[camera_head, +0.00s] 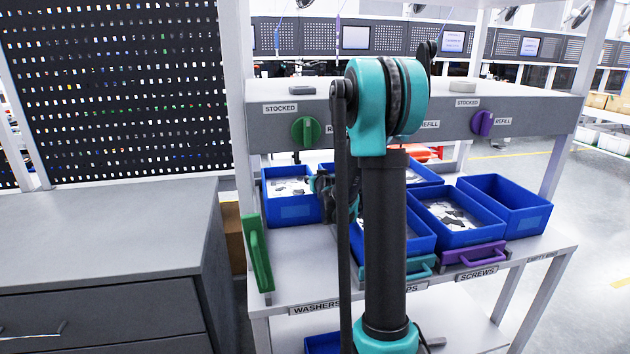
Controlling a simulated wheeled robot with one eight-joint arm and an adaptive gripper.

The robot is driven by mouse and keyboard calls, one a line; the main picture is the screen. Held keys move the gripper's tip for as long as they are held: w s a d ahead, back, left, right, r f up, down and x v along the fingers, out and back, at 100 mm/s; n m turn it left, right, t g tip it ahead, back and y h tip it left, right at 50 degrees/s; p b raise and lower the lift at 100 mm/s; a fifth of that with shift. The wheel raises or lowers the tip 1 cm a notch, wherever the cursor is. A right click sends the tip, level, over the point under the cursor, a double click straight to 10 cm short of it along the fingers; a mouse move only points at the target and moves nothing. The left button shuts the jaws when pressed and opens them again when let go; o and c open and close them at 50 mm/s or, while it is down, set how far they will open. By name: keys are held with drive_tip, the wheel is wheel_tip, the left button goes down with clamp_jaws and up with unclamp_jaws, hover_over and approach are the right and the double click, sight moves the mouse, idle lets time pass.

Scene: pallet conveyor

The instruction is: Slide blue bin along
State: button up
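Several blue bins stand on the workbench shelf. One blue bin (290,211) with small pale parts sits at the left, behind the WASHERS label. Another blue bin (420,240) is at the middle, partly behind my arm, with a teal handle (420,267) in front. A third blue bin (479,234) holds grey parts, behind a purple handle (483,254). An empty-looking blue bin (530,217) is at the right end. My gripper (325,185) shows only in part behind my arm, near the left and middle bins. Its fingers and any contact are hidden.
A green handle (257,253) stands upright at the shelf's left end. A grey beam (290,116) above carries a green knob (306,131) and a purple knob (482,123). A grey drawer cabinet (100,250) stands at the left. Open floor (590,190) lies at the right.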

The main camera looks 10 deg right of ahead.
clamp_jaws()
idle(0.3)
drive_tip(key=shift+s, duration=0.1)
